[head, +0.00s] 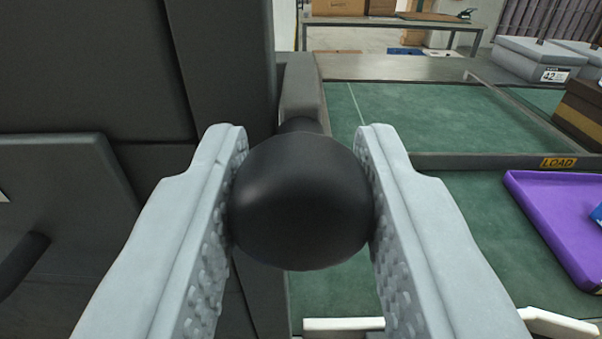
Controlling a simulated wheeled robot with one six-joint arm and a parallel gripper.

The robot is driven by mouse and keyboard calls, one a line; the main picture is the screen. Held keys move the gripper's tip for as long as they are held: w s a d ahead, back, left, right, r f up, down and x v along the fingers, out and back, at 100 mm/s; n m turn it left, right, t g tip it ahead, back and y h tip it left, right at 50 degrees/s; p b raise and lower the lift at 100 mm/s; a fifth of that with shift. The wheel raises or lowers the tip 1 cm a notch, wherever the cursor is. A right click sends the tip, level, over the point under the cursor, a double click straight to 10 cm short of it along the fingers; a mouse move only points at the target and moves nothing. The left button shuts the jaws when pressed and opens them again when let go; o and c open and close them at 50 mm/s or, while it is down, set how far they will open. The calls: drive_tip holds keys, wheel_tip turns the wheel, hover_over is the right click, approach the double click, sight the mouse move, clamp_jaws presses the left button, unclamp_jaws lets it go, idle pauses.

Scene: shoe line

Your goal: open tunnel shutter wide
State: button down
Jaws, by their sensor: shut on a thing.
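My gripper (301,200) is shut on a round black knob (302,205), with one pale grey finger against each side. The knob fills the middle of the head view and hides most of its stem. Behind it a grey lever arm or post (301,90) runs along the edge of a dark grey housing (90,60). I cannot tell which part of the housing is the tunnel shutter, or how far open it is.
A green work surface (440,120) lies to the right, crossed by a grey bar with a yellow LOAD label (558,163). A purple tray (560,225) sits at the right. Grey shoe boxes (538,58) and a brown box (582,112) stand at the back right. A dark handle (22,262) juts at left.

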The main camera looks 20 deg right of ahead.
drive_tip(key=c, duration=1.1)
unclamp_jaws()
drive_tip(key=shift+o, duration=0.2)
drive_tip(key=v, duration=1.7)
drive_tip(key=shift+s, duration=0.2)
drive_tip(key=s+d+r+n+t+y, duration=0.25)
drive_tip(key=s+r+y, duration=0.4)
drive_tip(key=s, duration=0.35)
drive_tip(key=s+d+f+n+g, duration=0.1)
drive_tip(key=s+d+g, duration=0.1)
drive_tip(key=s, duration=0.9)
drive_tip(key=shift+s+d+f+h, duration=0.25)
drive_tip(key=shift+s+d+h, duration=0.05)
drive_tip(key=shift+d+h, duration=0.15)
